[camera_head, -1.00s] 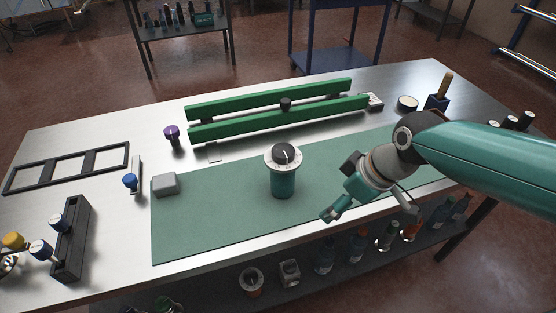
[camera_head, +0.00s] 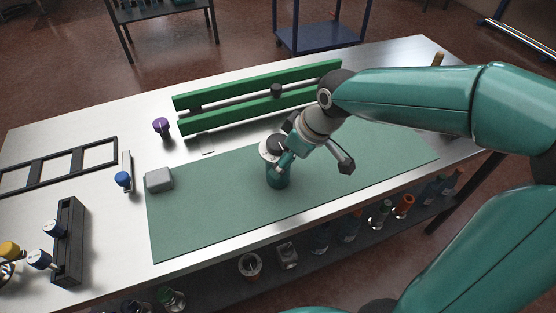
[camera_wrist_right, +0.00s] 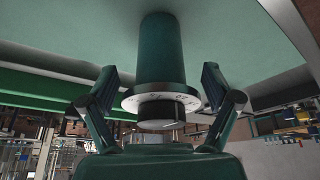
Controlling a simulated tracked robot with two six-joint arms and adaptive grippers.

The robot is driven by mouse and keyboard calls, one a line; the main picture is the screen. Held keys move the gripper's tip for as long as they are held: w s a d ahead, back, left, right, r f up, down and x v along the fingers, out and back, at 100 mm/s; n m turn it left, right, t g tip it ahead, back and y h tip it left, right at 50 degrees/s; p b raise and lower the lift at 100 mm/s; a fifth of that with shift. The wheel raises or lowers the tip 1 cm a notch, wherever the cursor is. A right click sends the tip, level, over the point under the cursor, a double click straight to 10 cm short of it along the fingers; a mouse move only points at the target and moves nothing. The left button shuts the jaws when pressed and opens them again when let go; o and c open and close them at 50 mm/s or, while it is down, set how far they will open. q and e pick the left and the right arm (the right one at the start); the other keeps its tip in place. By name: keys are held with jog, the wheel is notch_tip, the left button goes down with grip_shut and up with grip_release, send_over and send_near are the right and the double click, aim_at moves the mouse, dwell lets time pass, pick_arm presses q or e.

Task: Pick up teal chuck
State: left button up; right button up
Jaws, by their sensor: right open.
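The teal chuck (camera_head: 278,180) stands upright on the green mat (camera_head: 220,205). It has a teal body, a pale flange and a dark cap. My right gripper (camera_head: 316,163) is at its upper right side, with one finger in front of the chuck's top in the head view. In the right wrist view, the chuck (camera_wrist_right: 160,50) appears between the two spread fingers of the right gripper (camera_wrist_right: 159,85), its flange and cap facing the palm. The fingers look open, not closed on it. My left gripper is not in view.
A green rail fixture (camera_head: 260,98) lies behind the mat. A grey block (camera_head: 159,180) sits at the mat's left end. The mat's front half is clear.

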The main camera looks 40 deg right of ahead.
jog(key=w, duration=0.1)
jog(key=w+a, duration=0.1)
jog(key=w+p, duration=0.1)
jog(key=shift+w+a+f, duration=0.15)
jog(key=shift+f, duration=0.4)
jog(key=shift+w, duration=0.1)
jog(key=c, duration=1.4)
